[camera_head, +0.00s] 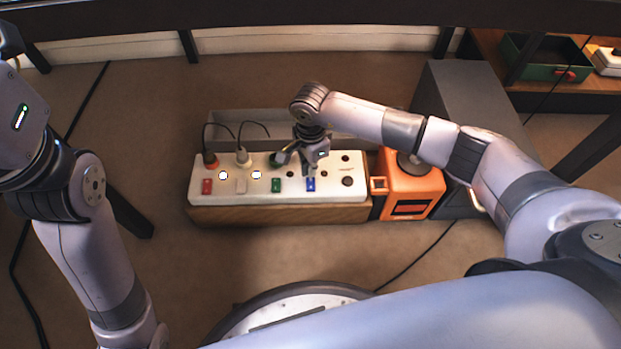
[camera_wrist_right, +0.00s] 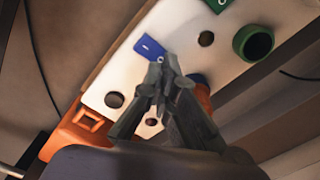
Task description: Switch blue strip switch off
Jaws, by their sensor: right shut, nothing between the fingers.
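The white power strip (camera_head: 225,195) lies on a wooden block, with a row of coloured switches along its front. The blue switch (camera_head: 310,186) is right of the green switch (camera_head: 276,186); the blue switch also shows in the right wrist view (camera_wrist_right: 148,47). My right gripper (camera_head: 312,173) is shut and empty, with its fingertips at or just over the blue switch. The wrist view shows the fingertips (camera_wrist_right: 165,70) beside the blue switch's edge; I cannot tell whether they touch. My left arm is at the left, its gripper out of view.
The red switch (camera_head: 207,187) and white switch (camera_head: 241,187) have glowing round lights nearby; the round spots by the green and blue switches look dark. Corded plugs stand behind. An orange device (camera_head: 412,185) and a dark grey box (camera_head: 466,95) stand at the right.

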